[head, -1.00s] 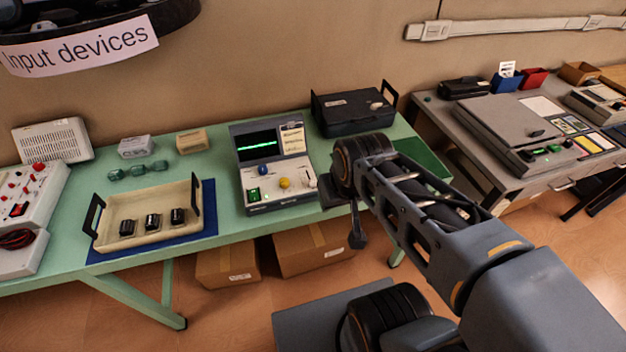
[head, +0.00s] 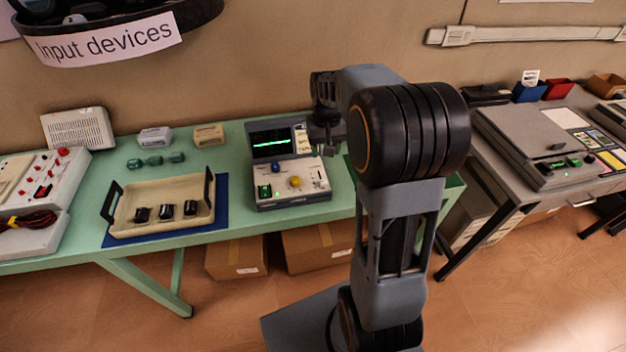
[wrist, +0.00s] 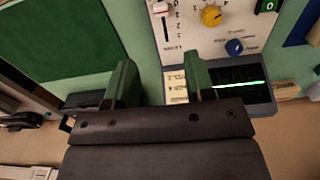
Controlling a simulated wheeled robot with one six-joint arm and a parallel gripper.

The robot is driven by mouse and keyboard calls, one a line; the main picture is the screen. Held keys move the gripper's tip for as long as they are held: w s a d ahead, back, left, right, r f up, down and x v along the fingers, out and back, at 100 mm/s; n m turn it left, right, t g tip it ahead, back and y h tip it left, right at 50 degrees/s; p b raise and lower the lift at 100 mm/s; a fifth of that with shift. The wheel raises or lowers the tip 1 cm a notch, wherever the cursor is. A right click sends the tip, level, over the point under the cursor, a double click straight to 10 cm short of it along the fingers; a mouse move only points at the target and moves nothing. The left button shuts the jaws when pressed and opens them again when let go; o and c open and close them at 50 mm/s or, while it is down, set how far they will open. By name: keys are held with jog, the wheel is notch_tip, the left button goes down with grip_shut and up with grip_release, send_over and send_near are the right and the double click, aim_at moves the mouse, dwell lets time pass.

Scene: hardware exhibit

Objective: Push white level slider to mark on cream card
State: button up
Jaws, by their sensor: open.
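The control box (head: 290,192) stands on the green table, with a green-trace screen (head: 271,143), yellow and blue knobs and a green button. Its white level slider (wrist: 160,8) shows at the top edge of the wrist view, on a numbered vertical scale. The cream card (head: 301,139) is beside the screen; in the wrist view the card (wrist: 176,88) is partly covered by a finger, and its writing is too small to read surely. My gripper (wrist: 160,82) is open and empty, above the box's right rear side; the slider lies beyond its fingertips.
A green mat or tray (wrist: 60,40) lies right of the box, partly behind my arm in the head view. A cream tray (head: 150,229) with black items sits left on a blue mat. A grey machine (head: 530,140) stands on the right table.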

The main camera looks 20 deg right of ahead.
aim_at(323, 181)
notch_tip(323, 181, down, 13)
jog(key=shift+a+f, duration=0.1)
dwell(0.5)
grip_shut()
dwell(0.4)
